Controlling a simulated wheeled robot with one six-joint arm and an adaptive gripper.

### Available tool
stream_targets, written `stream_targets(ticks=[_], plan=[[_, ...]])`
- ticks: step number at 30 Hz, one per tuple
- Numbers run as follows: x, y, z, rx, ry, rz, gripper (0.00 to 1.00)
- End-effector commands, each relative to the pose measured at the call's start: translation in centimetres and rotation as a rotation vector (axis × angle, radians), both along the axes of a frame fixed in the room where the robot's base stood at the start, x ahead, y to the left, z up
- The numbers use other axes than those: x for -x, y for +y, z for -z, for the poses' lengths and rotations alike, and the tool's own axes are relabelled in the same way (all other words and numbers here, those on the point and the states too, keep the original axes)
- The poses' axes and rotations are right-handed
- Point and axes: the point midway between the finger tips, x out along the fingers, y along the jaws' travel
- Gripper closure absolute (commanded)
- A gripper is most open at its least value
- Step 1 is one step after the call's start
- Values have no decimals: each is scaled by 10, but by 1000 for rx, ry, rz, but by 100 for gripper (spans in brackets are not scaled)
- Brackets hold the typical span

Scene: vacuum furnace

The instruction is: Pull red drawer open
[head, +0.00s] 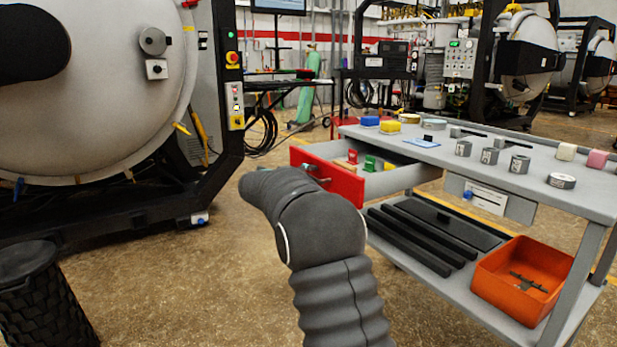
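The red drawer (334,184) on the grey workbench cart is pulled part way out, and its light grey inside shows. A grey handle piece (310,168) shows on its red front; my arm covers the lower left area beside it. Red (352,156) and green (370,163) small items lie inside the drawer. My dark grey arm rises from the bottom middle and bends left in front of the drawer. My gripper is hidden behind the arm, so I cannot see its fingers or whether it touches the handle.
The cart top (480,150) holds several small blocks and grey cylinders. Its lower shelf carries dark bars (420,236) and an orange bin (522,280). A large furnace (90,110) stands at left, with a black basket (42,300) below. Floor between furnace and cart is clear.

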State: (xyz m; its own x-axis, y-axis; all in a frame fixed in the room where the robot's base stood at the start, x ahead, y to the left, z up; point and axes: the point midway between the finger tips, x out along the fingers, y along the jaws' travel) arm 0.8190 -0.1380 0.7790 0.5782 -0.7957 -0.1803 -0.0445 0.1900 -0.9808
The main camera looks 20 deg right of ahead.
Motion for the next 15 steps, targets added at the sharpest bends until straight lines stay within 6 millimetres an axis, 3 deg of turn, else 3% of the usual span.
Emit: stream_targets(ticks=[8, 15], plan=[[2, 2, -1, 0, 0, 0, 63], [20, 30, -8, -1, -2, -4, 63]])
